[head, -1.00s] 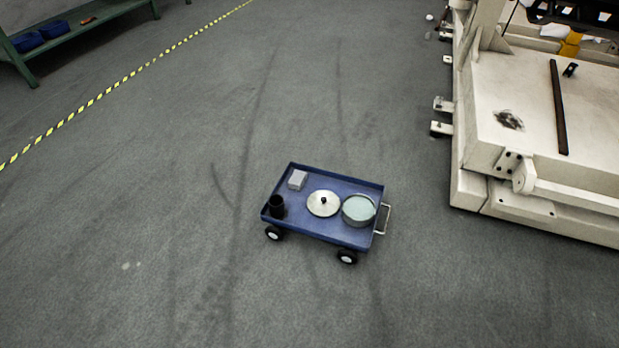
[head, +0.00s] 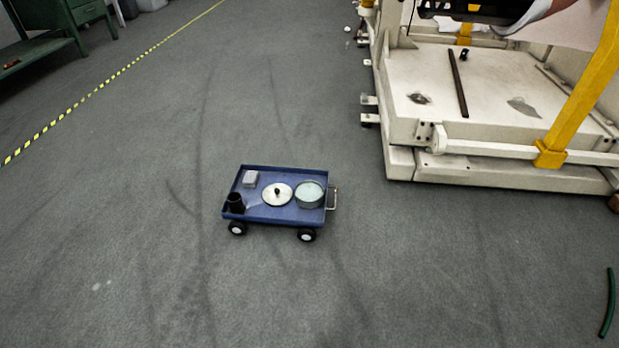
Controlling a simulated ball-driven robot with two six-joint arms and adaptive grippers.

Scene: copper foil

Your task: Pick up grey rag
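A flat grey patch with ragged edges (head: 523,107), which looks like a grey rag, lies on the cream machine bed (head: 490,128) at the upper right. A smaller, darker crumpled patch (head: 419,98) lies on the same bed further left; I cannot tell whether it is cloth or a stain. A dark bar (head: 458,83) lies between the two patches. Neither of my grippers is in view.
A blue wheeled cart (head: 268,212) stands on the open grey floor, holding a grey block (head: 250,179), a black cup, a round lid and a round pan (head: 309,195). A yellow post (head: 585,85) rises at the bed's right. A green strip (head: 608,303) lies lower right.

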